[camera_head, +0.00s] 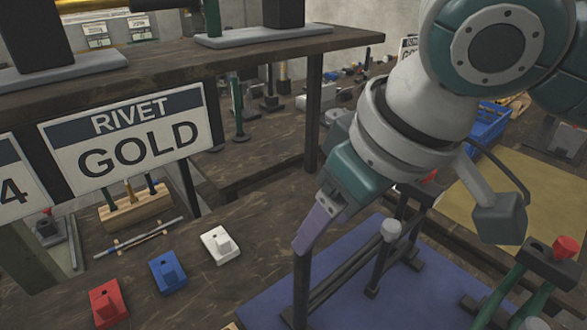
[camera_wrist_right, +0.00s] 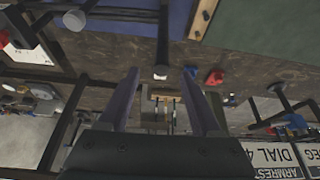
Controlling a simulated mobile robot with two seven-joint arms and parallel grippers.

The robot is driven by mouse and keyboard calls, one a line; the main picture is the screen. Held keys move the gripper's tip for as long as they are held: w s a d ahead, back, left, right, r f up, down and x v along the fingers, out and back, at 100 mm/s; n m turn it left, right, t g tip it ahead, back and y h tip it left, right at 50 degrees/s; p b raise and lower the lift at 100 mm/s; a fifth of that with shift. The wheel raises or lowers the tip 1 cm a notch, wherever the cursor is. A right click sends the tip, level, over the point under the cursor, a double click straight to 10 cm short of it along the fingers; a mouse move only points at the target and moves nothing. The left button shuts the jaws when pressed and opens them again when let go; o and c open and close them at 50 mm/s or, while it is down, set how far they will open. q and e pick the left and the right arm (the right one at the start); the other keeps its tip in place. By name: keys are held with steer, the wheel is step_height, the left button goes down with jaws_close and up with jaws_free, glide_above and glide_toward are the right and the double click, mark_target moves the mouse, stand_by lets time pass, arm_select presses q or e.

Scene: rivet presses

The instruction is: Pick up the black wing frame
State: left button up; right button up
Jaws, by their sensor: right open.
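A black frame of thin bars and posts stands on the blue mat (camera_head: 260,308), and I take it for the black wing frame (camera_head: 301,285). My right arm hides part of it. My right gripper (camera_head: 300,243) comes down from the upper right, and its purple finger tip is close above the frame's near post. In the right wrist view the frame's dark bars (camera_wrist_right: 163,40) show at the top, and a pale-tipped post lies between the two spread fingers (camera_wrist_right: 160,72). The gripper looks empty. I cannot tell whether it touches the frame. My left gripper is out of view.
Red (camera_head: 108,303), blue (camera_head: 167,273) and white (camera_head: 221,246) blocks lie on the brown bench to the left. A RIVET GOLD sign (camera_head: 125,138) hangs from the raised shelf. A grey-knobbed rod (camera_head: 391,230) and a red-topped green press (camera_head: 565,248) stand close to the right.

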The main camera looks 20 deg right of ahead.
mark_target(304, 256)
steer(key=f, duration=0.2)
steer(key=a+f, duration=0.1)
steer(key=shift+w+f, duration=0.25)
steer(key=shift+b+x, duration=0.35)
steer(key=shift+x, duration=2.35)
steer(key=shift+w+d, duration=0.1)
steer(key=shift+w, duration=0.1)
steer(key=shift+c, duration=0.2)
jaws_close()
steer(key=shift+r, duration=0.15)
